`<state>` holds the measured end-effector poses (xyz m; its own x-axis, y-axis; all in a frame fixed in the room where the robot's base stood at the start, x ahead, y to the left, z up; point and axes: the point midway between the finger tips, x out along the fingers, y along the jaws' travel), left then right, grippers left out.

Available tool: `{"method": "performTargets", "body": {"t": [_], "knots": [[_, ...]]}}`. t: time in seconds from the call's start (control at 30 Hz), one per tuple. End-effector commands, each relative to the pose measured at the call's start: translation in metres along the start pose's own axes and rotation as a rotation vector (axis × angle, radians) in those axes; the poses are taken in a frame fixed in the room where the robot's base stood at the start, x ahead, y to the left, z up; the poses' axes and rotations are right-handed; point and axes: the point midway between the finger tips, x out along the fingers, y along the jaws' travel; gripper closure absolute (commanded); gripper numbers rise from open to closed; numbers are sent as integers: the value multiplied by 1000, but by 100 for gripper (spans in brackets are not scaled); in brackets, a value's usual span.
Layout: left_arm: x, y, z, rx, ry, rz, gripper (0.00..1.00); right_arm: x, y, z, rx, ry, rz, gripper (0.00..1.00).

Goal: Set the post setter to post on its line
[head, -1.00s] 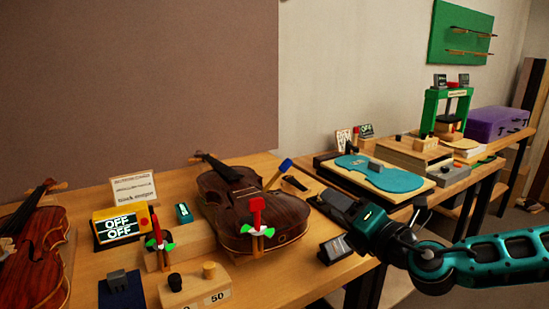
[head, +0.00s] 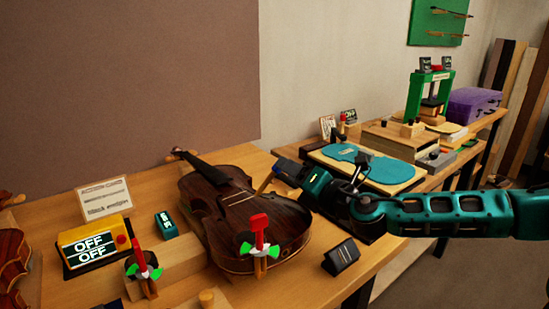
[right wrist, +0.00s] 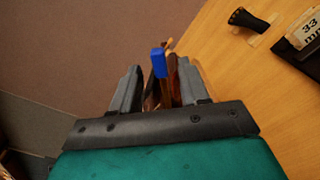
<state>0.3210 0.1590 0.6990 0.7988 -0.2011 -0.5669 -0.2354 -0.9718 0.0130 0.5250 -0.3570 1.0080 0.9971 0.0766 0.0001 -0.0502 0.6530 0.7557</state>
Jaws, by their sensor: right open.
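A thin wooden stick with a blue end, which I take to be the post setter, stands beside the dark brown violin (head: 235,205). In the right wrist view its blue end (right wrist: 158,62) shows between my right gripper's two fingers. My right gripper (head: 284,172) is open around or just behind this blue end; whether the fingers touch it I cannot tell. In the head view the gripper largely hides the blue end, and the stick (head: 265,182) shows just left of the fingers. My left gripper is not in view.
A red-topped tool with green wings (head: 258,228) stands at the violin's near end; a similar one (head: 142,268) stands left. A yellow box reading OFF (head: 92,245) and a small black stand (head: 341,256) are nearby. A turquoise plate (head: 365,165) lies behind my right arm.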

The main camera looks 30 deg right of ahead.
Motion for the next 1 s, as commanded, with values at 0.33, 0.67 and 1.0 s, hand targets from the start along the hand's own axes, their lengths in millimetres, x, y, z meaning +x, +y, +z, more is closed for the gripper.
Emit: {"method": "performTargets", "body": {"t": [0.33, 0.67, 1.0], "knots": [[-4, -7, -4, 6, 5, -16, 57, 54, 1, 1, 1, -1, 1, 55], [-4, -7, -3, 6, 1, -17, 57, 66, 0, -1, -1, 2, 0, 55], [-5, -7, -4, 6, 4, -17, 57, 65, 0, 0, -1, 1, 0, 74]]}}
